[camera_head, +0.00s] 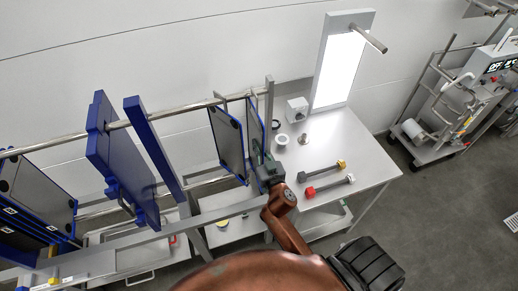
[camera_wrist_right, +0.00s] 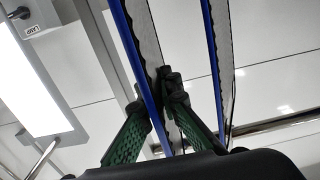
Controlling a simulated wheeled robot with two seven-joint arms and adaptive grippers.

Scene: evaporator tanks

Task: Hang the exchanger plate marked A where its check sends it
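Two dark exchanger plates with blue edges hang near the right end of the rail: an inner plate (camera_head: 226,142) and an outer plate (camera_head: 256,130). My right gripper (camera_head: 264,163) is at the outer plate's lower part. In the right wrist view, the green fingers of my right gripper (camera_wrist_right: 157,98) close on either side of one plate's blue edge (camera_wrist_right: 132,50). The second plate (camera_wrist_right: 215,60) stands apart to the right there. I can read no letter A on either plate. My left gripper is not in view.
A lit panel (camera_head: 338,70) with a peg stands behind the grey table (camera_head: 345,140). The table holds a yellow-ended tool (camera_head: 322,171), a red-ended tool (camera_head: 330,187) and a white box (camera_head: 297,108). A blue frame (camera_head: 155,150) and more plates (camera_head: 35,195) are left. A cart (camera_head: 440,110) stands far right.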

